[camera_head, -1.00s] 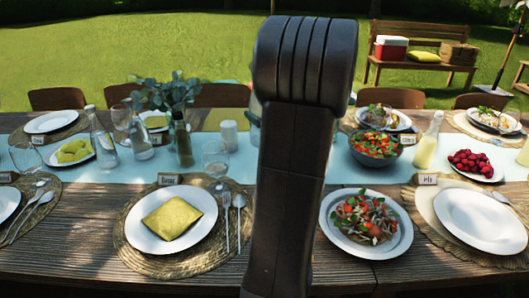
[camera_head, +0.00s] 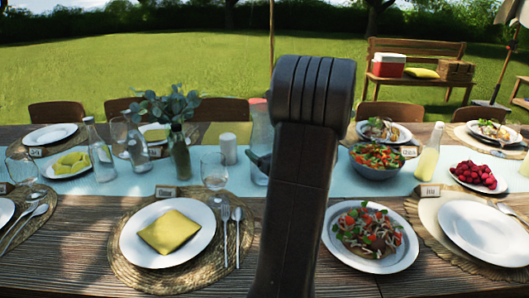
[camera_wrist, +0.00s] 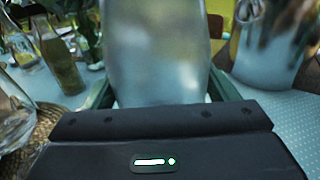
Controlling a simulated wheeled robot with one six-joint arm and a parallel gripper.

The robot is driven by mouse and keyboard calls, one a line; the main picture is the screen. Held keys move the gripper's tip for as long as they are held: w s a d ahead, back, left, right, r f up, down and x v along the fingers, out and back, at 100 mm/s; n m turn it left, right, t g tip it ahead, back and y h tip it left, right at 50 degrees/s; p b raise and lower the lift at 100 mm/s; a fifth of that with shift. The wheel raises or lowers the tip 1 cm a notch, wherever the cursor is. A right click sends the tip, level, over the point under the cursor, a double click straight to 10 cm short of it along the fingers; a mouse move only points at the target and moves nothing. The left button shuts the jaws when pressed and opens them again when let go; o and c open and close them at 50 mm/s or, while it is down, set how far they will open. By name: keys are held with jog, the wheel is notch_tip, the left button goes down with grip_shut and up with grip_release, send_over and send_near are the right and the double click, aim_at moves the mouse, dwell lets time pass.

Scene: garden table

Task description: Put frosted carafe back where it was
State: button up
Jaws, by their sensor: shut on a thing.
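The frosted carafe (camera_head: 261,132) is a tall, cloudy glass vessel. In the head view it shows just left of my arm, over the pale blue runner (camera_head: 330,182), with its right side hidden. In the wrist view the frosted carafe (camera_wrist: 158,50) fills the upper middle and looks upright. My gripper (camera_wrist: 160,92) is shut on it, one green finger on each side. In the head view part of my gripper (camera_head: 259,160) shows against its lower body. I cannot tell whether its base touches the runner.
Close left stand white shakers (camera_head: 228,148), a vase of eucalyptus (camera_head: 180,152) and a stemmed glass (camera_head: 214,172). Right of my arm are a salad bowl (camera_head: 376,162) and a yellow bottle (camera_head: 429,152). A metallic vessel (camera_wrist: 270,40) stands close right in the wrist view.

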jog(key=o, duration=1.6)
jog(key=shift+f, duration=0.15)
jog(key=shift+r, duration=0.3)
jog(key=v, duration=1.2)
jog(key=shift+p, duration=0.45)
jog(key=shift+f, duration=0.1)
